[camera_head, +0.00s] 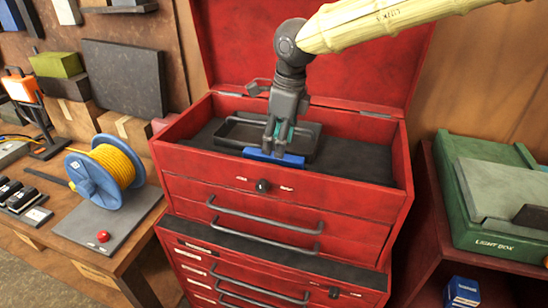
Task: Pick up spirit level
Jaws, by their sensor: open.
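A small blue bar (262,155), which looks like the spirit level, lies in the open top compartment of the red tool chest (290,195), near its front wall. My gripper (277,143) points down into the compartment from above, with its fingers at the bar and covering part of it. The gripper is open. I cannot tell whether the fingers touch the bar or straddle it. A little teal shows between the fingers.
A dark tray (238,130) lies in the compartment just behind the bar. The raised red lid (235,45) stands behind my gripper. Dark lining (355,160) to the right is clear. A cable reel (100,178) stands left, a green light box (490,190) right.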

